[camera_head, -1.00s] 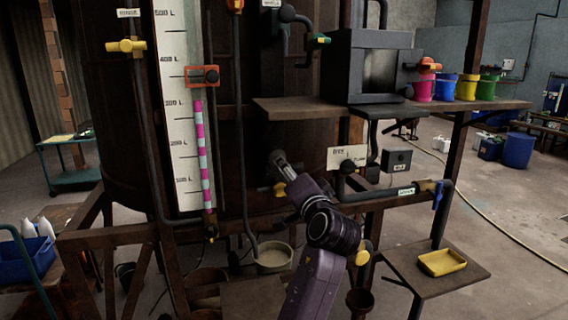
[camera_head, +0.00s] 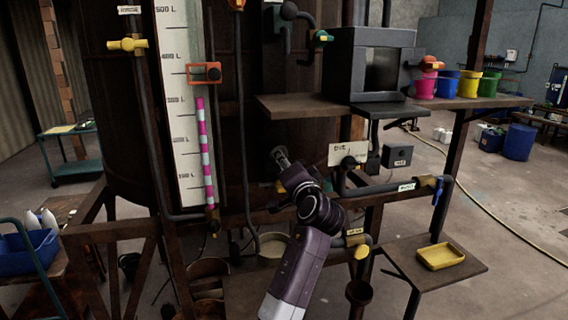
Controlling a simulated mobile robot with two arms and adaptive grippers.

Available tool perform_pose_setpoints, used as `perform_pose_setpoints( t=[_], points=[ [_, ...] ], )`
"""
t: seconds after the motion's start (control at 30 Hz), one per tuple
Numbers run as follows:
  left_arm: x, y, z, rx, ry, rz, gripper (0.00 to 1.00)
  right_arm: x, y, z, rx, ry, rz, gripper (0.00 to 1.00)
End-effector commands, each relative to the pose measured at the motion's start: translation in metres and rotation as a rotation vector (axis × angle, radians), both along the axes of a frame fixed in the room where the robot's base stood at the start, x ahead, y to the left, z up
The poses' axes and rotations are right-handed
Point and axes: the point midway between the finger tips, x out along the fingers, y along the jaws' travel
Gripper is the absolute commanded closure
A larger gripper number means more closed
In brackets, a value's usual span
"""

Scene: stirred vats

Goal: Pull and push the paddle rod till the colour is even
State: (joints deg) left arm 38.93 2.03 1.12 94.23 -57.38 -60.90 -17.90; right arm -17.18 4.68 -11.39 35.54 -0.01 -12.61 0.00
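The large dark brown vat (camera_head: 260,100) fills the middle. I cannot make out the paddle rod clearly; any rod end at the gripper is hidden by it. One purple-grey arm of mine rises from the bottom centre, leaning right, and appears to be the left one. Its gripper (camera_head: 279,154) points at the lower vat front, left of the white dye sign (camera_head: 348,153). Its fingers are small and dark, so I cannot tell if they are shut on anything. A sight tube (camera_head: 205,150) on the scale shows magenta and pale bands. My other gripper is out of view.
A dark box (camera_head: 368,64) stands on a shelf with coloured buckets (camera_head: 446,84) to its right. Pipes and yellow-handled valves (camera_head: 362,250) surround the arm. A yellow tray (camera_head: 440,252) sits on a low right shelf.

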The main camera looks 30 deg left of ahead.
Motion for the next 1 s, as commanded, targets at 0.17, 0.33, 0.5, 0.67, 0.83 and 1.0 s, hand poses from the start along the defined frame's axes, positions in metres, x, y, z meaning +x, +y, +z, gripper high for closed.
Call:
perform_pose_setpoints(
  t=[0.17,0.33,0.5,0.67,0.83,1.0],
  points=[
    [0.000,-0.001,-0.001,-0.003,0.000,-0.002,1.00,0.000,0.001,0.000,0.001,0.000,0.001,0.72],
    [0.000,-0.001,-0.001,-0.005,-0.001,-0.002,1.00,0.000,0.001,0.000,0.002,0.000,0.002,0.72],
    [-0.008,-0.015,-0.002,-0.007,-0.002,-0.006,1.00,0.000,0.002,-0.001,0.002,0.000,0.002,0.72],
    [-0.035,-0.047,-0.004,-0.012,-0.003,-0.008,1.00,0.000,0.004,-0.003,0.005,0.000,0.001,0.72],
    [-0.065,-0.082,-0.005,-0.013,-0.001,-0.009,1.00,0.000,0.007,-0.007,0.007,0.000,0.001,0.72],
    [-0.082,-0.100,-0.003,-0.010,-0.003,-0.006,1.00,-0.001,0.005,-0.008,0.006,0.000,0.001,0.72]
  ],
)
